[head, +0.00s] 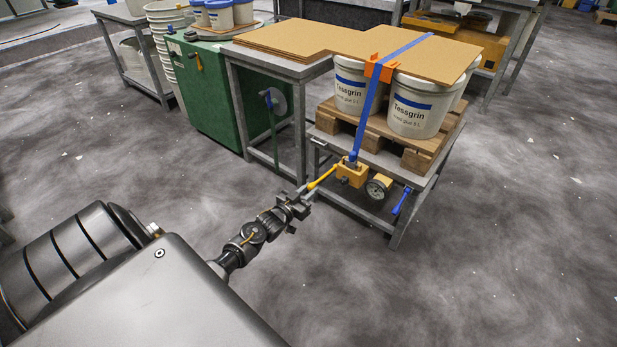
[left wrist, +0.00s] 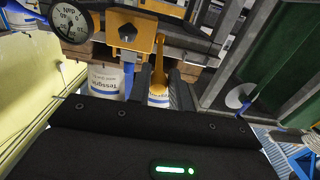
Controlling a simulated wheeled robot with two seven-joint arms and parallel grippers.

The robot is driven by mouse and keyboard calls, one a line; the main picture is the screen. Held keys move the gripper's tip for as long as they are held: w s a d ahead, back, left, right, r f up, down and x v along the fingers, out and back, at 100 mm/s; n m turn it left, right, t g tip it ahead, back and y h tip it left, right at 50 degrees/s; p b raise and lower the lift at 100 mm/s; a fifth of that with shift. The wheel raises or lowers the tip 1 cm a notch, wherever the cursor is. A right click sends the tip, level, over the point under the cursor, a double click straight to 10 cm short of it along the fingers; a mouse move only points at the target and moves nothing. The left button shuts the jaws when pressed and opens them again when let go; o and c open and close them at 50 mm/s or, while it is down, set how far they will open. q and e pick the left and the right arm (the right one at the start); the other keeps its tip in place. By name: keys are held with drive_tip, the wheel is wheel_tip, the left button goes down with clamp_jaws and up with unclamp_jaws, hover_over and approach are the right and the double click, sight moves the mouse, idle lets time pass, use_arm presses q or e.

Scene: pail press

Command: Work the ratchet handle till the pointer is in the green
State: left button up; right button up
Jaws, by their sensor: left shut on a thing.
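The ratchet handle (head: 322,178) is a yellow lever sticking out to the left of the orange ratchet body (head: 350,175) on the front of the metal stand. My left gripper (head: 304,193) is shut on the handle's outer end. In the left wrist view the handle (left wrist: 159,60) runs down between my dark fingers, beside the ratchet body (left wrist: 128,36). A round dial gauge (head: 378,187) sits right of the ratchet. It also shows at the top left of the left wrist view (left wrist: 66,19); its pointer and any green band are too small to read. My right gripper is out of view.
A blue strap (head: 368,110) runs from the ratchet over a brown board (head: 440,57) on white pails (head: 417,104) and a wooden pallet (head: 420,143). A blue lever (head: 402,200) hangs right of the gauge. A grey table (head: 283,66) stands left; the floor in front is clear.

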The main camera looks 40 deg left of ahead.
use_arm(q)
drive_tip(key=r+p, duration=0.1)
drive_tip(key=w+r+p, duration=0.1)
drive_tip(key=r, duration=0.1)
drive_tip(key=r+p, duration=0.2)
drive_tip(key=shift+w+r, duration=0.25)
drive_tip(key=shift+w, duration=0.05)
drive_tip(key=o, duration=0.9)
drive_tip(key=shift+f, duration=0.1)
drive_tip(key=s+p, duration=0.3)
drive_tip(key=s, duration=0.7)
drive_tip(key=shift+s+d, duration=0.15)
drive_tip(key=shift+s, duration=0.25)
